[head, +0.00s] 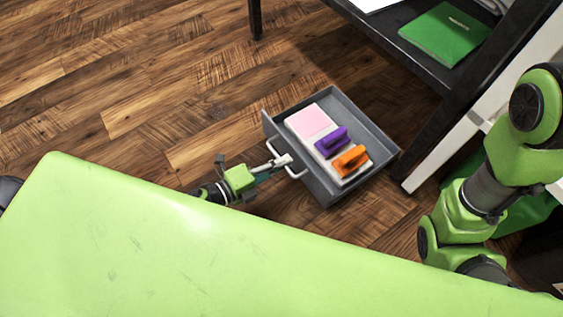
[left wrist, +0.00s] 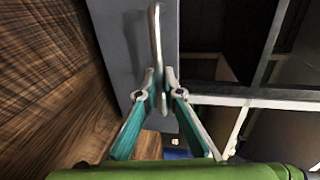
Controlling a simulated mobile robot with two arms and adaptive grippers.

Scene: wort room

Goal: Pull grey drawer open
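The grey drawer (head: 362,122) stands pulled out over the wooden floor, with its inside in view from above. Its front carries a pale bar handle (head: 294,173), which also shows upright in the left wrist view (left wrist: 155,35). My left gripper (head: 281,162) is at the drawer's front, with its fingertips at the handle. In the left wrist view its two teal fingers (left wrist: 160,84) close together around the lower part of the handle. My right arm shows at the right of the head view, but its gripper is out of frame.
In the drawer lie a pink pad (head: 309,121), a purple-handled block (head: 332,142) and an orange-handled one (head: 351,159). A dark shelf unit (head: 440,95) with a green folder (head: 444,34) stands behind at the right. Floor left of the drawer is clear.

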